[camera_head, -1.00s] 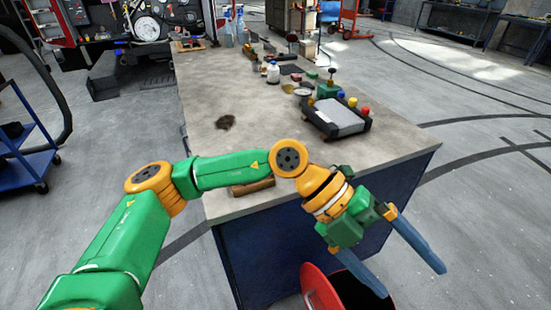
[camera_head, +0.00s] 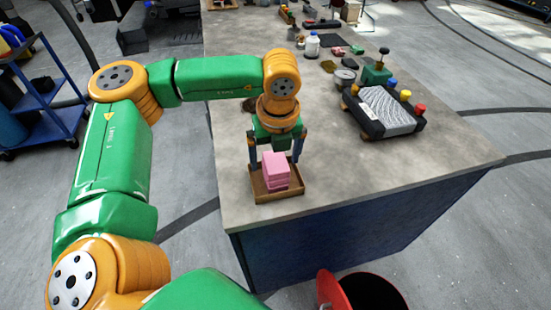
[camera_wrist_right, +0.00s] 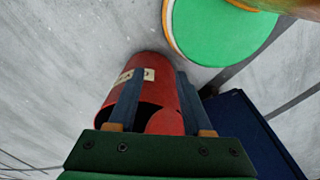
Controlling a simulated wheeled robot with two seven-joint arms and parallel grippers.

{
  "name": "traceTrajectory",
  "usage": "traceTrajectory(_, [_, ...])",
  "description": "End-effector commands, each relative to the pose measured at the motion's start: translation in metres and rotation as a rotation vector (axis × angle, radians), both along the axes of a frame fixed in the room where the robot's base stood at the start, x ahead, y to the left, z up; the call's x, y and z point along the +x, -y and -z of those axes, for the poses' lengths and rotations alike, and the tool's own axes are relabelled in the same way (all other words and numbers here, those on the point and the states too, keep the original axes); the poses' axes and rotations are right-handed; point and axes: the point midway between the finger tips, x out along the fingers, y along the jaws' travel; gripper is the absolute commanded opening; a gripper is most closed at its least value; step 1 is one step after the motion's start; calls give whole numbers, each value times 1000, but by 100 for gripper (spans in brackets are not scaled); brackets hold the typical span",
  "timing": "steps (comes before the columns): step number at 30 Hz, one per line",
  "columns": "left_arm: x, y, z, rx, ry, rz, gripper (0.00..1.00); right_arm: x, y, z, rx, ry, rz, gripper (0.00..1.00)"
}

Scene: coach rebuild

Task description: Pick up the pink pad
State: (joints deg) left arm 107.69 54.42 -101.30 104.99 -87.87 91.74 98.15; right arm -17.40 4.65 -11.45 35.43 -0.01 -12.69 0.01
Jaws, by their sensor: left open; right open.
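A pink pad block (camera_head: 276,168), which looks like a small stack, sits in a shallow brown wooden tray (camera_head: 289,195) at the near left corner of the workbench. My left gripper (camera_head: 275,158) points down over the tray. It is open, with one blue finger on each side of the pink block. Whether the fingers touch the block I cannot tell. My right gripper (camera_wrist_right: 158,75) shows only in the right wrist view, open and empty. A red bin (camera_wrist_right: 160,80) with an open top lies beyond its fingers.
The red bin also stands on the floor before the bench (camera_head: 335,290). A black device with a grey pad and coloured knobs (camera_head: 385,110) lies right of the tray. A white bottle (camera_head: 312,45) and small items stand farther back. The bench front is clear.

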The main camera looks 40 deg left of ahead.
Motion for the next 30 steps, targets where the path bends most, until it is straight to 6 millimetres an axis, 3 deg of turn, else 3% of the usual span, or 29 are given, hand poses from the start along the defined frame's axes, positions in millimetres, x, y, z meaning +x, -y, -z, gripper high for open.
traceTrajectory(6, [0, 0, 3, -1, 1, 1, 95, 2, 0, 0, 0, 4, 0, 50])
traceTrajectory(15, [0, 0, 2, -1, 0, 2, 14, 3, 0, 0, 0, 6, 0, 50])
traceTrajectory(16, [0, 0, 2, -1, 0, 2, 9, 3, 0, 0, 1, 7, 0, 50])
traceTrajectory(24, [1, 0, -2, -2, 2, 1, 9, 4, 0, 1, 1, 7, 0, 50])
traceTrajectory(30, [-6, 4, -35, -5, 5, 7, 9, 4, -1, 11, 2, 8, 0, 50])
